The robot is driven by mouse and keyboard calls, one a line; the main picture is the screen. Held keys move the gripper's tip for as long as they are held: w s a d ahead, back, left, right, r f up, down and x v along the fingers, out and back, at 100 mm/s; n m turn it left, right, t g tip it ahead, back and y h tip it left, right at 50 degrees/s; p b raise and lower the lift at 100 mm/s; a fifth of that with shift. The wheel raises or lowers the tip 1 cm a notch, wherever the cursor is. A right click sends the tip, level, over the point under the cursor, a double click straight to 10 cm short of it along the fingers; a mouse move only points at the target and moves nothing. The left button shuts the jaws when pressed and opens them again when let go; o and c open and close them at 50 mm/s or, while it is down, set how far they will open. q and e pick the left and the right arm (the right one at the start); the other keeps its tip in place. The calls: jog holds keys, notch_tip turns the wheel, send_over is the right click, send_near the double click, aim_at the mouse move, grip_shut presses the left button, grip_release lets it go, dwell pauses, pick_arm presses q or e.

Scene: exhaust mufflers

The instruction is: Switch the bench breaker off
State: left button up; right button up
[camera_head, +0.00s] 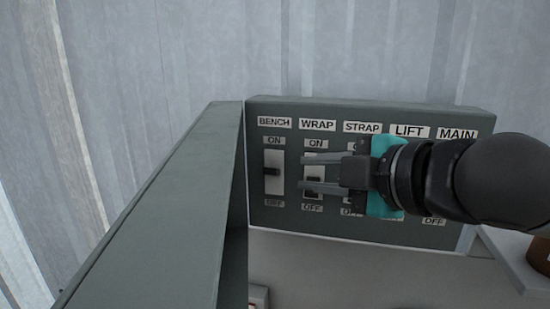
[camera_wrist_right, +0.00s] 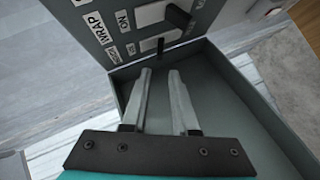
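The grey-green breaker panel (camera_head: 375,107) has labelled columns BENCH, WRAP, STRAP, LIFT and MAIN, with ON above and OFF below. The bench breaker (camera_head: 272,172) is at the far left of the panel; its dark lever stands out near the middle of its pale plate, so its exact position is hard to tell. My right gripper (camera_head: 302,173) points left, its two fingers apart and empty, in front of the WRAP column and just right of the bench breaker. In the wrist view, a dark lever (camera_wrist_right: 160,47), apparently the bench one, stands just beyond the open fingertips. My left gripper is not in view.
The wrap breaker (camera_head: 314,186) is partly behind my right fingers. My right arm hides most of the strap, lift and main breakers. A tall grey-green side wall (camera_head: 170,205) stands left of the panel, close to the bench breaker. Corrugated metal (camera_head: 330,45) rises behind.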

aim_at(275, 172)
jog(key=x, duration=1)
jog(key=shift+w+f, duration=0.15)
grip_shut()
